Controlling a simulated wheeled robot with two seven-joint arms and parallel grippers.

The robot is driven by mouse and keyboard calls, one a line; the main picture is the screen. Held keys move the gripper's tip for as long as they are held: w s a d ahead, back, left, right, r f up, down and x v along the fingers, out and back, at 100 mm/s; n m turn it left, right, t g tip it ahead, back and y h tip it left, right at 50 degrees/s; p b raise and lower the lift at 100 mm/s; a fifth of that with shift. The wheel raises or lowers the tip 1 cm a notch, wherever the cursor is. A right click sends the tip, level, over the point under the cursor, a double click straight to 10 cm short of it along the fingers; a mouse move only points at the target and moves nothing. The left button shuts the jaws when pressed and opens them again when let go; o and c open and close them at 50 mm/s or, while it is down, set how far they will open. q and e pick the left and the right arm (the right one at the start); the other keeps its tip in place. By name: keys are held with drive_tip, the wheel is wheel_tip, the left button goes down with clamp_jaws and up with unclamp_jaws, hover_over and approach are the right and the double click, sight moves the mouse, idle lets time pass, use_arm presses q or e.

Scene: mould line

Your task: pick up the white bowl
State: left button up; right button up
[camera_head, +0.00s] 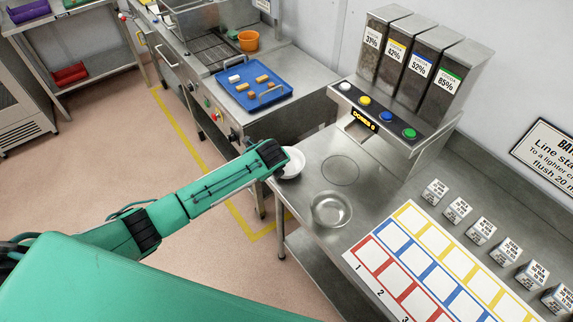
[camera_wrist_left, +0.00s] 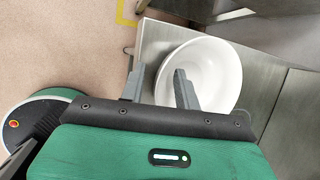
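The white bowl (camera_head: 293,165) stands at the left edge of the steel counter in the head view, partly covered by my left gripper (camera_head: 280,160). In the left wrist view the bowl (camera_wrist_left: 213,70) is upright and looks empty. The two fingers of my left gripper (camera_wrist_left: 159,71) are apart there. One finger shows over the inside of the bowl, the other outside its left rim, so the near-left rim lies between them in the picture. I cannot tell whether they touch it. My right gripper is in neither view.
A clear glass or metal bowl (camera_head: 331,209) stands on the counter (camera_head: 318,168) close by. Right of it lies a coloured grid sheet (camera_head: 425,259) with several small labelled boxes behind. A dispenser with coloured buttons (camera_head: 387,112) stands at the back. A blue tray (camera_head: 251,101) is on the left unit.

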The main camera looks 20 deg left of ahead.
use_arm(q)
clamp_jaws()
drive_tip(key=shift+r, duration=0.15)
